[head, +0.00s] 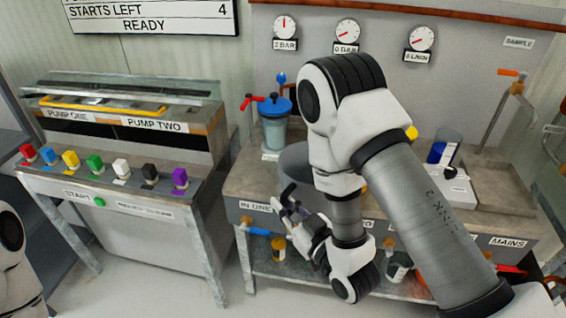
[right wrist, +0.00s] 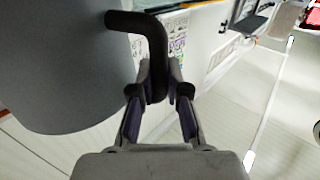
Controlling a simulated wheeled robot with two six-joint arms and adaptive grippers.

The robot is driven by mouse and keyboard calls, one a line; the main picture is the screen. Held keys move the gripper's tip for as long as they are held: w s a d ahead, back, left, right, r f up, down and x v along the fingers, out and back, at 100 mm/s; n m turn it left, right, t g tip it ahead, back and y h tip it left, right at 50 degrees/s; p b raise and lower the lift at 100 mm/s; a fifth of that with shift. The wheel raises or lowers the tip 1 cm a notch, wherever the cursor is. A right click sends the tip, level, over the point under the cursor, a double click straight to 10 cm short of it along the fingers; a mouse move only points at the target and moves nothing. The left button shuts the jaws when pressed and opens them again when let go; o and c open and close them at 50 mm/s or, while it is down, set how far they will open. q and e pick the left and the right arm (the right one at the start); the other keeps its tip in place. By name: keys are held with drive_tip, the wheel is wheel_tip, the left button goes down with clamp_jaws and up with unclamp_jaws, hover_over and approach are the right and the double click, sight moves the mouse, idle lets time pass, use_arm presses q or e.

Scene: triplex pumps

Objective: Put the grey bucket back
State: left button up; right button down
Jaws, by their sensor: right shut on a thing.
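The grey bucket (head: 294,163) is partly hidden behind my right arm, at the front of the pump bench. In the right wrist view the bucket (right wrist: 65,65) fills the left side, with its black bent handle (right wrist: 150,30) sticking out to the right. My right gripper (head: 286,207) is shut on this handle, and its two fingers close around the handle's lower end in the right wrist view (right wrist: 160,88). I cannot tell whether the bucket touches the bench. My left gripper is not in view; only part of my left arm shows at the left edge.
The pump bench (head: 258,181) carries a blue-lidded clear vessel (head: 274,130) and a blue container (head: 441,149). A yellow-labelled jar (head: 279,248) and a dark pot (head: 398,267) stand on the lower shelf. The console (head: 130,190) with coloured knobs stands left. Floor between is clear.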

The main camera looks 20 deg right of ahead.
drive_tip(key=w+f+b, duration=0.4)
drive_tip(key=w+b, duration=0.7)
drive_tip(key=w, duration=0.4)
drive_tip(key=shift+a+b, duration=0.2)
drive_tip(key=shift+b, duration=0.15)
drive_tip(key=shift+f, duration=0.2)
drive_tip(key=c, duration=1.2)
unclamp_jaws()
drive_tip(key=shift+f, duration=0.1)
drive_tip(key=shift+o, duration=0.2)
